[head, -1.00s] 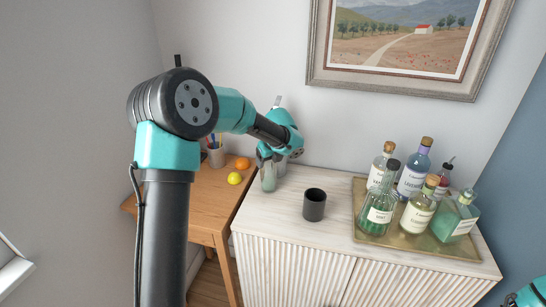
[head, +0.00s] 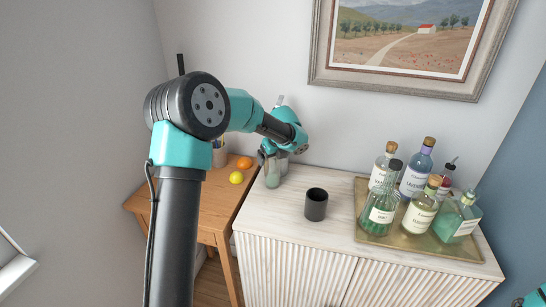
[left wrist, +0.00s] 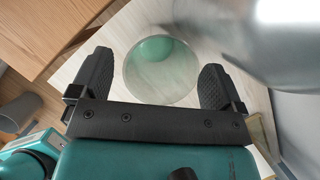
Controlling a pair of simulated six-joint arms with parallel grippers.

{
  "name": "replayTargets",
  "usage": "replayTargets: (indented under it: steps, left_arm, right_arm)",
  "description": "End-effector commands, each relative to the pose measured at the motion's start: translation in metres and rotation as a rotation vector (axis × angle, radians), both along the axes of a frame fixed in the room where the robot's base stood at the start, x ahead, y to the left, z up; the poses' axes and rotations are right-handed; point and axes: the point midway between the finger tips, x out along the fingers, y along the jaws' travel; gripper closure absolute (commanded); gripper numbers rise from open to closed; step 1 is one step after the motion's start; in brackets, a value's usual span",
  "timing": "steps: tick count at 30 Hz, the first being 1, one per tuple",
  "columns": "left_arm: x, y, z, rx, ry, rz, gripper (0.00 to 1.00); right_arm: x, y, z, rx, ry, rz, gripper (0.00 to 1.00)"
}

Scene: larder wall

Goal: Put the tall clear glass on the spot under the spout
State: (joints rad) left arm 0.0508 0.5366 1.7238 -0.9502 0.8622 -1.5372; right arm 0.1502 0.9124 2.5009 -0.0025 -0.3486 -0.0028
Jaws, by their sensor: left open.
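The tall clear glass (head: 272,178) stands at the left back of the white cabinet, partly hidden by my left gripper (head: 269,158). In the left wrist view the glass (left wrist: 160,84) shows as a round, greenish see-through shape between the two dark fingers of my left gripper (left wrist: 155,82). The fingers are open, one on each side, with gaps to the glass. A shiny grey metal body (left wrist: 245,40) is close beside the glass at the upper right of that view; my arm mostly hides it in the head view. I cannot make out the spout or the spot under it.
A black cup (head: 316,204) stands on the cabinet (head: 285,215), right of the glass. Several bottles stand on a brass tray (head: 400,240) at the right. A wooden desk (head: 205,205) at the left holds a lemon (head: 236,177), an orange (head: 244,163) and a pen cup (head: 219,156).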

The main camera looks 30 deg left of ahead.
Motion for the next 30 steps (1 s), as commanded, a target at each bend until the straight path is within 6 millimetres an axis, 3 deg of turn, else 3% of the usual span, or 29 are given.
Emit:
replayTargets:
  steps: [11, 30]
  left_arm:
    - [-0.001, -0.003, 0.013, 0.0, -0.003, -0.001, 0.06]
    - [-0.021, -0.038, 0.108, 0.0, -0.002, 0.001, 0.06]
  right_arm:
    - [0.0, 0.0, 0.0, 0.0, 0.0, 0.0, 0.0]
    - [0.0, 0.0, 0.0, 0.0, 0.0, 0.0, 0.0]
